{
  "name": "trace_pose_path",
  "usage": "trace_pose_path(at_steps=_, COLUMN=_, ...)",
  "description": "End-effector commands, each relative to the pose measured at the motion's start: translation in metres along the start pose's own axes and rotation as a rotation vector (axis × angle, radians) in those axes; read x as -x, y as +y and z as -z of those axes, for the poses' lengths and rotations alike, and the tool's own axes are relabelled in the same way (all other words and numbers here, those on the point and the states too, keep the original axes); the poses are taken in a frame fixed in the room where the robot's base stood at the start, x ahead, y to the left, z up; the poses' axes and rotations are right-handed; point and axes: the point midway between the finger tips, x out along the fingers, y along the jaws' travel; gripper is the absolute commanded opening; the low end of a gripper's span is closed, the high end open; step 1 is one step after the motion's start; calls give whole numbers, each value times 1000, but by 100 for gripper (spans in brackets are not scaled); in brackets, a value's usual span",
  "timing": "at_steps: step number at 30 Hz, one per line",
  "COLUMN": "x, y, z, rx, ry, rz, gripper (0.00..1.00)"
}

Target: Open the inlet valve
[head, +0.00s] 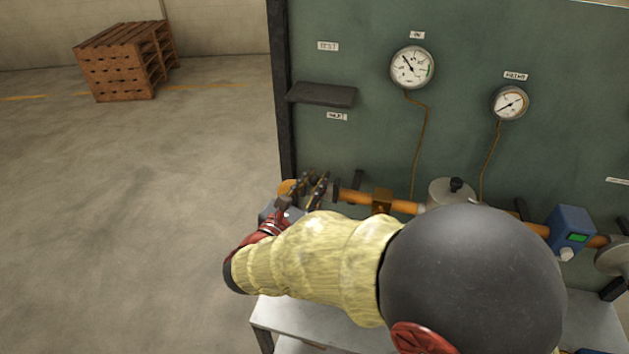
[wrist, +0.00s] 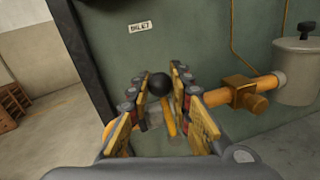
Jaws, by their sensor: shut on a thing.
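The inlet valve sits at the left end of the orange pipe, below the inlet label (wrist: 140,27), which also shows in the head view (head: 337,116). In the wrist view its handle shows as a black ball knob (wrist: 160,84) with an orange part (wrist: 168,120) below it. My gripper (wrist: 159,97) has its yellow-padded fingers on both sides of the handle and is shut on it. In the head view my gripper (head: 308,188) is at the pipe's left end, and my arm hides part of the valve. The exact contact is hard to see.
The green panel (head: 365,140) stands close behind, with a dark shelf (head: 322,95) and two gauges (head: 411,67) (head: 510,103). A brass fitting (wrist: 244,92) and a grey pot (wrist: 294,70) are to the right. Open floor and a wooden crate (head: 118,70) lie left.

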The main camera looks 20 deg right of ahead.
Motion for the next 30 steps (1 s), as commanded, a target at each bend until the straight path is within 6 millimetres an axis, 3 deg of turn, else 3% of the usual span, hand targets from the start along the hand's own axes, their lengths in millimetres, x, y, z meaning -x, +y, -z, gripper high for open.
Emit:
trace_pose_path(at_steps=12, x=4, y=20, z=4, rx=218, ry=-40, rz=-7, gripper=0)
trace_pose_path(at_steps=25, x=5, y=22, z=8, rx=251, ry=-49, rz=-8, gripper=0)
trace_pose_path(at_steps=26, x=5, y=22, z=8, rx=251, ry=-49, rz=-8, gripper=22)
trace_pose_path(at_steps=30, x=5, y=22, z=8, rx=251, ry=-49, rz=-8, gripper=28)
